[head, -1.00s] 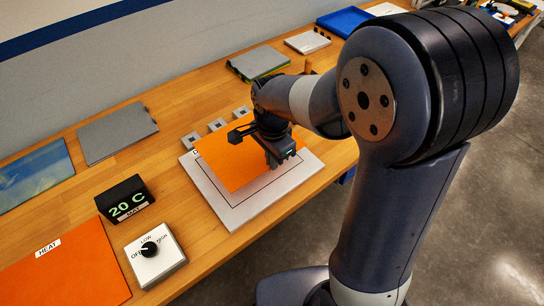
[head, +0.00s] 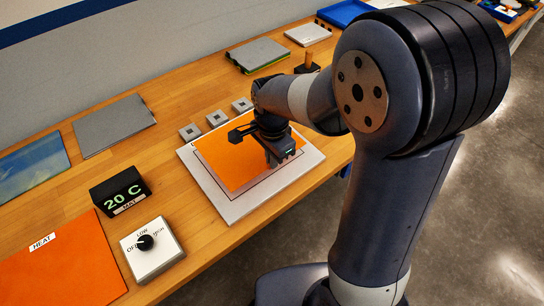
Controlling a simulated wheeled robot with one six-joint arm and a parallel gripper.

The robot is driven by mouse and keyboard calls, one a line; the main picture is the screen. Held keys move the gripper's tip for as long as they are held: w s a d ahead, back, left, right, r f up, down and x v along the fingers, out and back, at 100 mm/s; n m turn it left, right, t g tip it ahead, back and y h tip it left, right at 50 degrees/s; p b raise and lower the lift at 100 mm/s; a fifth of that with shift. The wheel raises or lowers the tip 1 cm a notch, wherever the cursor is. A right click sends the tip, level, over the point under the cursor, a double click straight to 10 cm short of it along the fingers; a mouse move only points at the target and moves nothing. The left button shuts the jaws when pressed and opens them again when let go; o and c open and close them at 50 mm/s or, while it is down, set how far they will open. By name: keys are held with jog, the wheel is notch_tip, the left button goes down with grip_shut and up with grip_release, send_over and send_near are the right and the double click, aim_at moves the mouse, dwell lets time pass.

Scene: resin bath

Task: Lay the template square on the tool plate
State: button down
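The template is an orange sheet (head: 225,162) over the pale grey tool plate (head: 239,212) in the head view. The plate has a dark outline near its edge. The sheet's near edges run close to the outline, roughly in line with it; a slightly wider strip shows at the right. I cannot tell whether the sheet lies flat on the plate or is just above it. My gripper (head: 277,157) points down over the sheet's right part. Its fingertips are hidden, so I cannot see whether they hold the sheet. My gripper and forearm hide the sheet's far right corner.
Several small grey blocks (head: 190,132) stand along the plate's far side. Left are a temperature display (head: 121,192) reading 20 C, a dial box (head: 152,250) and an orange heat mat (head: 70,268). Grey sheets (head: 113,125) lie further back. The bench edge is close in front.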

dwell(0.4)
jog(key=shift+f+b, duration=1.9)
jog(key=shift+f, duration=0.65)
jog(key=c, duration=1.5)
grip_release()
jog(key=shift+c, duration=0.2)
jog(key=shift+r, duration=0.1)
jog(key=shift+r+p, duration=2.9)
jog(key=shift+r, duration=0.6)
jog(key=shift+f, duration=0.2)
notch_tip(320, 180, down, 7)
jog(key=b, duration=0.5)
jog(key=shift+r+b, duration=0.2)
jog(key=shift+b, duration=0.15)
